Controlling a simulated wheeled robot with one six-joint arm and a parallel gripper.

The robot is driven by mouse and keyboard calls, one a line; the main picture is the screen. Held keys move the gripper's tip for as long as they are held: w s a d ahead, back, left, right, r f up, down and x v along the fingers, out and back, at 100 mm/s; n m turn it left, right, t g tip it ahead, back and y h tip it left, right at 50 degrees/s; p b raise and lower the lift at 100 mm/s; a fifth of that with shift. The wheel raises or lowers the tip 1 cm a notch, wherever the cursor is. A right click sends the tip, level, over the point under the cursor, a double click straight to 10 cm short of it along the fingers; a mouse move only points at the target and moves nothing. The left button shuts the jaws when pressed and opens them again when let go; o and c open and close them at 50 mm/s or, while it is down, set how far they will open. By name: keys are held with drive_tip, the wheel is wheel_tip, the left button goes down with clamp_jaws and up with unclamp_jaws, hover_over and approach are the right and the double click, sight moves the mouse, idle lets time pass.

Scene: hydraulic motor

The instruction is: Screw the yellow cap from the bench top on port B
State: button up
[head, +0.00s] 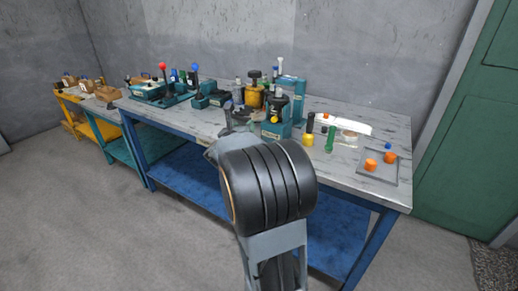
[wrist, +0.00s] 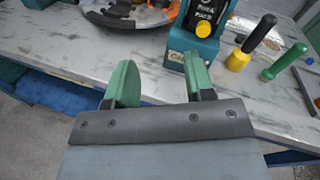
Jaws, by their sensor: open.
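My gripper (wrist: 160,82) is open and empty, with its green fingertips apart over the front of the bench top in the wrist view. A teal block (wrist: 183,42) with a black labelled face stands just beyond the right fingertip. A round yellow cap (wrist: 204,29) sits low on that face; it also shows in the head view (head: 274,119). A yellow piece with a black upright handle (wrist: 238,60) stands on the bench right of the block; it also shows in the head view (head: 308,139). I cannot read which port is B. My arm hides most of the gripper in the head view.
A green handled tool (wrist: 284,61) stands right of the yellow-and-black piece. A grey tray (head: 363,175) with orange caps (head: 388,158) lies at the bench's right end. Levers and a brass-coloured device (head: 253,97) stand behind. The bench's front strip is clear.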

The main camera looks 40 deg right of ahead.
sight(274, 121)
drive_tip(key=d+f+m+g, duration=0.1)
drive_tip(key=d+m, duration=0.1)
drive_tip(key=d, duration=0.1)
drive_tip(key=s+d+f+m+g+h, duration=0.1)
drive_tip(key=d+m, duration=0.1)
drive_tip(key=d, duration=0.1)
drive_tip(key=d+m+g+h, duration=0.1)
drive_tip(key=d+m, duration=0.1)
drive_tip(key=d, duration=0.2)
drive_tip(key=shift+s+d+f+g+p, duration=0.1)
drive_tip(key=shift+s+f+g+p, duration=0.2)
drive_tip(key=shift+f+g+p, duration=0.1)
drive_tip(key=shift+b+x, duration=0.7)
drive_tip(key=shift+x, duration=0.7)
drive_tip(key=shift+r, duration=0.2)
drive_tip(key=shift+b, duration=0.6)
drive_tip(key=shift+c, duration=0.5)
clamp_jaws()
drive_tip(key=shift+f+m+b, duration=0.2)
drive_tip(key=shift+m+b, duration=0.5)
drive_tip(key=shift+b, duration=0.8)
